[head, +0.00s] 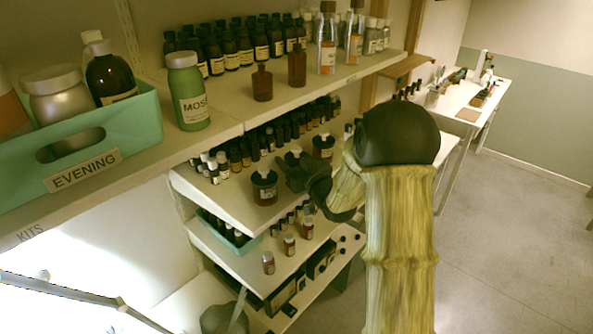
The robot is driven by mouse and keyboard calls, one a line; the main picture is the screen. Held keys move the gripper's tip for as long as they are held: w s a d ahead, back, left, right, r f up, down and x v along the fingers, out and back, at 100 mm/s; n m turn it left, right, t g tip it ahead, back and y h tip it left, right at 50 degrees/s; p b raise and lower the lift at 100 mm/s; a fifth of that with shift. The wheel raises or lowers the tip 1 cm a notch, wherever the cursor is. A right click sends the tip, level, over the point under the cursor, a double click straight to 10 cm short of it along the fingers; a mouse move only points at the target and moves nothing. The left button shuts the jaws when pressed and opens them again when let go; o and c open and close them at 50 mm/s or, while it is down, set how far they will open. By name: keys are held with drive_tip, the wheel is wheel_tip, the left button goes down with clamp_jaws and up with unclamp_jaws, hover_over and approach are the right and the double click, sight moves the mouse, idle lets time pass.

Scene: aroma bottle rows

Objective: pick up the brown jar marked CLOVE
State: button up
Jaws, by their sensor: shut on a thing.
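Three dark brown jars with pale knobs stand out on the middle shelf. The nearest brown jar (264,189) has a small pale label that is too small to read. My gripper (279,176) reaches in from the right and is shut on this jar at its right side; the fingertips are partly hidden. I cannot tell whether the jar touches the shelf. A second brown jar (293,157) is just behind my gripper, and a third brown jar (323,146) is farther back. I cannot read which one is marked CLOVE.
Rows of small bottles (237,157) stand behind the jars. The upper shelf (290,95) overhangs them and holds a green MOSS bottle (188,92), a green EVENING crate (140,140) and more bottles. Small bottles (289,245) stand on the shelf below. Open floor (500,240) lies to the right.

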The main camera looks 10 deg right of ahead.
wheel_tip(320, 180, up, 10)
drive_tip(key=b, duration=0.3)
idle(0.4)
drive_tip(key=shift+w+a, duration=0.1)
idle(0.4)
